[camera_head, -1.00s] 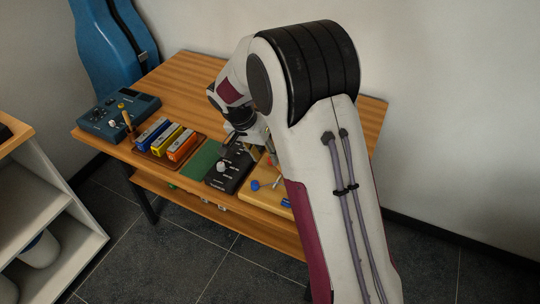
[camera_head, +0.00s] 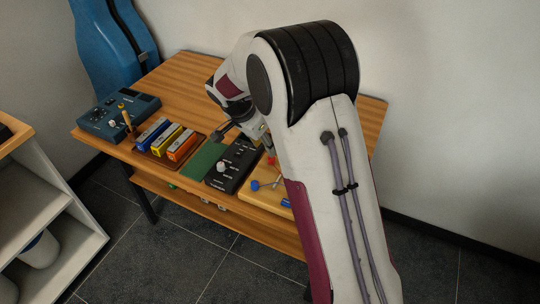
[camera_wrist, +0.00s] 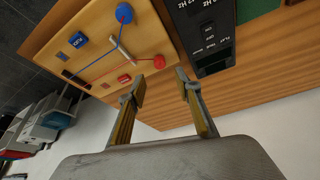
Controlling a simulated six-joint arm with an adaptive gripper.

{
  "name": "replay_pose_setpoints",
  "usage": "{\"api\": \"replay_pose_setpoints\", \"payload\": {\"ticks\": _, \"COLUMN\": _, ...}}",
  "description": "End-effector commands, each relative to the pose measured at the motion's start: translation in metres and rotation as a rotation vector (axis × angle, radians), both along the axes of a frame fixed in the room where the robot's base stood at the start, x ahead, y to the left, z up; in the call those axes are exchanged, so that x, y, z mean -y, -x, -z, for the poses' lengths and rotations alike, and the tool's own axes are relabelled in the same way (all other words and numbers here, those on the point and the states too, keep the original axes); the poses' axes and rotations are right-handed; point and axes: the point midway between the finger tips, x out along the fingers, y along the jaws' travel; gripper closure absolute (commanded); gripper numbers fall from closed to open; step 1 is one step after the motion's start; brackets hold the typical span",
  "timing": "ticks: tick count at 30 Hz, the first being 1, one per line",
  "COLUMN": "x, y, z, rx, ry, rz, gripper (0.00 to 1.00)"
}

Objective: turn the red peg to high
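The wooden board (camera_wrist: 92,62) carries a red peg (camera_wrist: 159,62) and a blue peg (camera_wrist: 124,12), with a red and a blue string running from them. A red tag (camera_wrist: 124,78) and a blue tag (camera_wrist: 78,40) sit on the board; I cannot read the red one. In the head view the board (camera_head: 262,199) is partly behind my arm, with the blue peg (camera_head: 255,185) and red peg (camera_head: 271,160) showing. My gripper (camera_wrist: 160,84) is open and empty, its fingertips near the red peg, apart from it.
A black box with a white knob (camera_head: 222,167) stands left of the board. A green mat (camera_head: 205,157), a tray of coloured boxes (camera_head: 160,154) and a blue device (camera_head: 118,115) are further left. The wooden table (camera_head: 195,72) is clear at the back.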

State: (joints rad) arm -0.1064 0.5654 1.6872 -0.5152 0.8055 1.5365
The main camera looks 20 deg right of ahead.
Motion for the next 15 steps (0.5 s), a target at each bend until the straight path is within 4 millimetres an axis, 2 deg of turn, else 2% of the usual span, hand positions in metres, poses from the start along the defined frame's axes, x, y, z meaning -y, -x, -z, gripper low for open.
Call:
{"api": "replay_pose_setpoints", "payload": {"ticks": 5, "x": 0.004, "y": -0.002, "z": 0.011, "rx": -0.002, "ry": 0.001, "rz": 0.001, "gripper": 0.66}}
{"api": "replay_pose_setpoints", "payload": {"ticks": 15, "x": 0.017, "y": -0.008, "z": 0.047, "rx": -0.002, "ry": 0.0, "rz": -0.001, "gripper": 0.66}}
